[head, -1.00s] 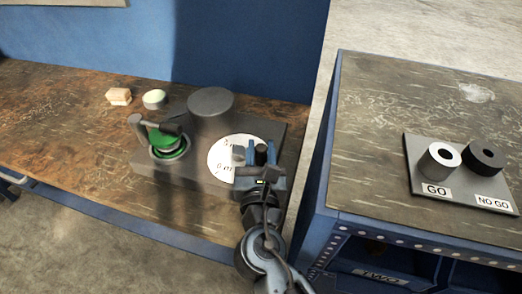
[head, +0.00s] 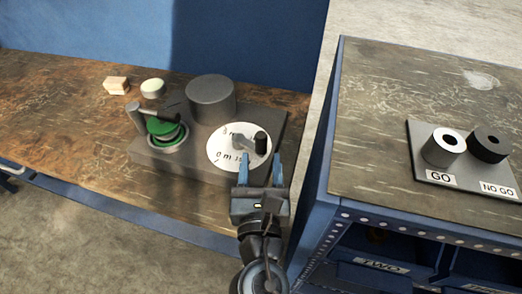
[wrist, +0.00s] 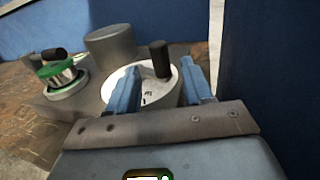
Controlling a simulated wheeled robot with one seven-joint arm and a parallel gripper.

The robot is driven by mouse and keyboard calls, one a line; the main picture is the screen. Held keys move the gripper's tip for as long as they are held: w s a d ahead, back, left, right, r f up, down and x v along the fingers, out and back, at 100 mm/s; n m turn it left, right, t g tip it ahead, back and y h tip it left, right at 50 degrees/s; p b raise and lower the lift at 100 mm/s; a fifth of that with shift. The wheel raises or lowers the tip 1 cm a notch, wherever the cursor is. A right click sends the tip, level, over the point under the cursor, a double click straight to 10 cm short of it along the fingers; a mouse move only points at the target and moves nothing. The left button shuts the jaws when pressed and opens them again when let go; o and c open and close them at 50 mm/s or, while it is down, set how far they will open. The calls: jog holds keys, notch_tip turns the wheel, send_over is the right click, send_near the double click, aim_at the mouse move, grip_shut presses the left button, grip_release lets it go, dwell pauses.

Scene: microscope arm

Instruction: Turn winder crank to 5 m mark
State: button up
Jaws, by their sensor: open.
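The winder has a grey base plate (head: 190,170) on the wooden bench. A white dial (head: 222,146) with black marks lies on its right part; the lettering is only partly legible. The black upright crank knob (head: 261,142) stands at the dial's right side; it also shows in the wrist view (wrist: 160,58). My gripper (head: 261,170) is open and empty, on the near side of the knob. In the wrist view its blue fingers (wrist: 160,85) point toward the dial, with the knob beyond and between them, apparently untouched. The crank arm beneath the knob is hard to make out.
A green spool (head: 165,131) with a dark handle and a grey cylinder (head: 211,99) stand on the winder. A wooden block (head: 116,86) and a round pale-topped item (head: 152,88) lie behind. At right, a blue cabinet (head: 345,190) carries the GO/NO GO gauges (head: 443,148).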

jog(key=shift+s, duration=0.5)
jog(key=shift+c, duration=0.3)
jog(key=shift+a, duration=0.1)
jog(key=shift+c, duration=0.8)
jog(key=m, duration=0.1)
jog(key=a+m+b, duration=0.1)
jog(key=shift+s+f+m+h, duration=0.2)
jog(key=shift+f+m+h, duration=0.05)
jog(key=shift+m+h, duration=0.05)
jog(key=shift+c, duration=1.4)
jog(key=a+m, duration=0.1)
jog(key=m, duration=0.1)
jog(key=s+a+m+h+b, duration=0.1)
jog(key=m, duration=0.2)
jog(key=s+a+m+h+b, duration=0.1)
jog(key=m, duration=0.2)
jog(key=shift+s, duration=0.15)
grip_shut()
jog(key=s+a+m+g+h+b, duration=0.1)
jog(key=s+a+m+h+b, duration=0.3)
jog(key=m, duration=0.6)
jog(key=m+p, duration=0.2)
jog(key=p, duration=0.2)
send_near(259, 145)
jog(key=shift+g, duration=0.3)
jog(key=x, duration=0.7)
jog(key=shift+a+r, duration=0.15)
jog(key=shift+r, duration=0.1)
